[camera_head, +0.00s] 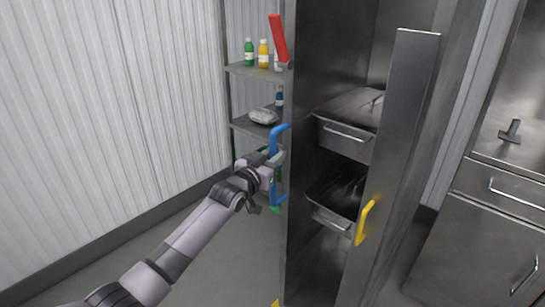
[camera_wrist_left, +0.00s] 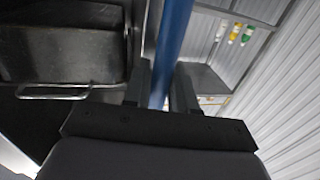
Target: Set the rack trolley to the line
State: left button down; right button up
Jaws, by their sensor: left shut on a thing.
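The rack trolley (camera_head: 308,120) is a tall dark steel unit in the middle of the head view. A blue upright handle (camera_head: 274,190) is on its left side. My left gripper (camera_head: 276,160) is shut on this blue handle about halfway up. In the left wrist view the blue bar (camera_wrist_left: 172,50) runs between the two fingers (camera_wrist_left: 160,92). Two steel pans, an upper one (camera_head: 345,140) and a lower one (camera_head: 330,216), sit inside the trolley. A small yellow mark (camera_head: 275,303) shows on the floor at the bottom edge; I cannot tell whether it is the line.
A steel door or panel (camera_head: 400,130) with a yellow handle (camera_head: 364,220) stands at the trolley's right. Behind the trolley is a shelf unit (camera_head: 240,68) with bottles. A steel counter (camera_head: 500,225) is at the far right. Open floor (camera_head: 215,260) lies at the left front.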

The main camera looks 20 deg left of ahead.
pick_arm(q)
jog(key=shift+s, duration=0.1)
dwell(0.3)
jog(key=c, duration=1.1)
grip_release()
jog(key=shift+o, duration=0.2)
jog(key=s+a, duration=0.1)
jog(key=s, duration=0.6)
jog(key=s+d+f+g, duration=0.3)
jog(key=s+f, duration=0.9)
jog(key=s, duration=0.4)
jog(key=s+d+f+g, duration=0.3)
jog(key=s+f+g, duration=0.1)
jog(key=s+f, duration=0.9)
jog(key=s, duration=0.3)
jog(key=shift+s+m+y, duration=0.15)
jog(key=shift+m+y, duration=0.15)
